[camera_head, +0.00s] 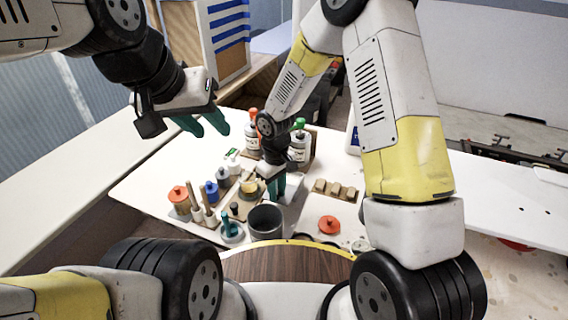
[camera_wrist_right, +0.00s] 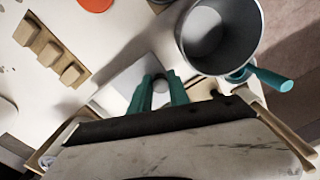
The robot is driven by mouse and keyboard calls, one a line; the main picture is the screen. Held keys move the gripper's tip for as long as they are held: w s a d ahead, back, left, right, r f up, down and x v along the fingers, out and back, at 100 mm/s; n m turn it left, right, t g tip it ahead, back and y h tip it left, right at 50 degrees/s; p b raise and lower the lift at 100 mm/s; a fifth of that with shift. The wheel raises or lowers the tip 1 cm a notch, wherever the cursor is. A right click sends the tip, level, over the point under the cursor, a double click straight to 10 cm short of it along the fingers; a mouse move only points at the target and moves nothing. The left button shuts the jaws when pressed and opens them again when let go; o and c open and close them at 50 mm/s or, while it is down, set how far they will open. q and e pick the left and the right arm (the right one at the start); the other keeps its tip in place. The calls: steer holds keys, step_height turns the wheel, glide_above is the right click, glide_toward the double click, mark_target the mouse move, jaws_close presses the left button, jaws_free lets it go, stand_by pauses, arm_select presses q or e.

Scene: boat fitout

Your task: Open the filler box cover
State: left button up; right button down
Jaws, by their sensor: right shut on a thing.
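The filler box cover looks like a light grey square plate (camera_wrist_right: 128,82) with a small round knob (camera_wrist_right: 161,84) in the right wrist view. My right gripper (camera_wrist_right: 159,92) is shut on the knob, with one teal finger on each side. In the head view my right gripper (camera_head: 276,190) points down at the pale box (camera_head: 293,188) behind the grey pot. The fingers and wrist hide much of the cover, and I cannot tell whether it is raised. My left gripper (camera_head: 203,122) is open and empty, above the left side of the table.
A grey pot (camera_head: 266,221) stands close to my right gripper. A brown block rack (camera_head: 335,190) and an orange lid (camera_head: 329,224) lie to the right. The white table (camera_head: 140,185) is bare at the far left.

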steer(key=shift+s+a, duration=0.1)
steer(key=shift+s, duration=0.1)
steer(key=c, duration=1.2)
jaws_free()
steer(key=shift+c, duration=0.2)
steer(key=shift+r, duration=3.9)
